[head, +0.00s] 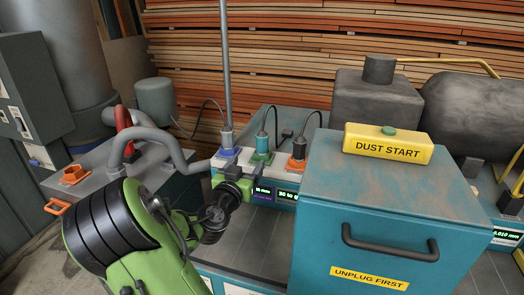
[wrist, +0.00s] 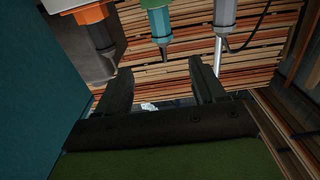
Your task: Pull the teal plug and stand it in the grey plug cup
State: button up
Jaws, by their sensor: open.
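The teal plug (head: 262,147) stands upright in a green-based socket on the grey strip, its cable rising from its top. In the wrist view the teal plug (wrist: 158,22) shows at the top middle, ahead of the gap between my fingers. My gripper (head: 246,172) is in front of and just left of the teal plug in the head view. In the wrist view my gripper (wrist: 161,78) is open and empty, its fingers apart from the plug. I cannot make out the grey plug cup in either view.
A blue-grey plug (head: 226,140) in a blue socket stands left of the teal one. A dark grey plug (head: 298,150) in an orange socket stands right. A teal cabinet (head: 385,205) with a black handle rises close at the right. A grey hose (head: 155,140) curves at the left.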

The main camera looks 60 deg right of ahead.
aim_at(260, 140)
jog(key=w+d+p, duration=0.1)
jog(key=d, duration=0.3)
jog(key=d+p, duration=0.1)
jog(key=d, duration=0.4)
jog(key=w+d+p, duration=0.1)
jog(key=d, duration=0.4)
jog(key=shift+w+d, duration=0.25)
jog(key=shift+w, duration=0.1)
jog(key=shift+a+r, duration=0.1)
jog(key=shift+c, duration=0.4)
jog(key=c, duration=1)
notch_tip(260, 140, up, 28)
jog(key=p, duration=0.7)
